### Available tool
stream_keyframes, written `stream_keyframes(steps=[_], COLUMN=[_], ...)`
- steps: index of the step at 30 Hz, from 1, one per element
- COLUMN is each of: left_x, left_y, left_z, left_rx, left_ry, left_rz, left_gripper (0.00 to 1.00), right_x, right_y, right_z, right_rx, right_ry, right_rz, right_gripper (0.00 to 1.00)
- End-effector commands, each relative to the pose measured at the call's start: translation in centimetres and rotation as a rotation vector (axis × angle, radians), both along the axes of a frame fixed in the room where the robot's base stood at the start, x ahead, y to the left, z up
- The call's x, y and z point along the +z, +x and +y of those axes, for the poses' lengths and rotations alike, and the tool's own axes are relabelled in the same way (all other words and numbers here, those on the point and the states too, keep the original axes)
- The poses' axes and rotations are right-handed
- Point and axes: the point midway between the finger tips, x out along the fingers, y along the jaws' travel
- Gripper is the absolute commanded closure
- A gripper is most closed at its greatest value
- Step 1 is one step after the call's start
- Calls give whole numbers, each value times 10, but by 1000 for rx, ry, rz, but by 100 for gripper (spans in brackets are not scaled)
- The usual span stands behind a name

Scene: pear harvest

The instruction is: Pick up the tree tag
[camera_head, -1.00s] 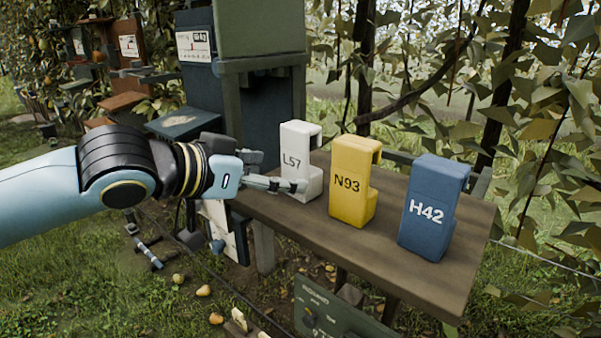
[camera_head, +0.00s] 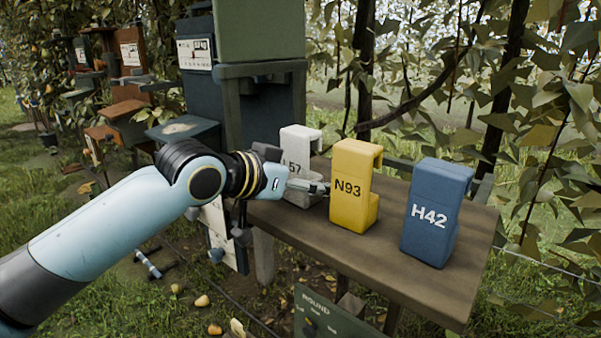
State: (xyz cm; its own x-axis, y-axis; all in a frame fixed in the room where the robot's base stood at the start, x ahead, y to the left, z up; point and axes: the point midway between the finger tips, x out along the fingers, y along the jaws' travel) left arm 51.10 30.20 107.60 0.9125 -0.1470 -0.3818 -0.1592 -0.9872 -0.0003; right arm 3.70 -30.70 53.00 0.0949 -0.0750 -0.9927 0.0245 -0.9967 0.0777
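Three block-shaped tags stand upright in a row on a wooden shelf (camera_head: 385,275). The white tag (camera_head: 300,140) is at left, its label partly hidden, reading "57". The blue tag (camera_head: 437,212) at right reads H42. My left gripper (camera_head: 326,187) reaches in from the left, in front of the white tag's lower part. Its fingertips point right, close to the yellow tag's left side; I cannot tell whether they touch it. The finger gap is not clear from this angle. My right gripper is not in view.
A dark cabinet-like post (camera_head: 262,100) with a green top stands behind the shelf at left. A green panel (camera_head: 335,318) marked "ROUND" is below the shelf. Branches and leaves hang behind and at right. Several pears lie on the grass.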

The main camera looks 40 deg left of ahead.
Motion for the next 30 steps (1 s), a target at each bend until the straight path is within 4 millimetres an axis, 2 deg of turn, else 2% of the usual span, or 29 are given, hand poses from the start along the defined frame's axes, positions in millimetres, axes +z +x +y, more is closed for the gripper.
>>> stream_keyframes(steps=[2, 11, 19, 22, 30], left_x=[0, 0, 1, 8, 63], left_y=[0, 0, 0, 0, 0], left_z=[0, 0, 0, 0, 0], left_rx=[0, 0, 0, 0, -2], left_ry=[0, 0, 0, 1, 3], left_rz=[0, 0, -1, -2, -6], left_gripper=[35, 74, 75, 76, 76], right_x=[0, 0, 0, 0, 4], right_y=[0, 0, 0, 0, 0], right_z=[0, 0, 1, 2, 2], right_rx=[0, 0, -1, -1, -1], right_ry=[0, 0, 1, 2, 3], right_rz=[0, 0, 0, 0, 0], right_gripper=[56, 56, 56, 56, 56])
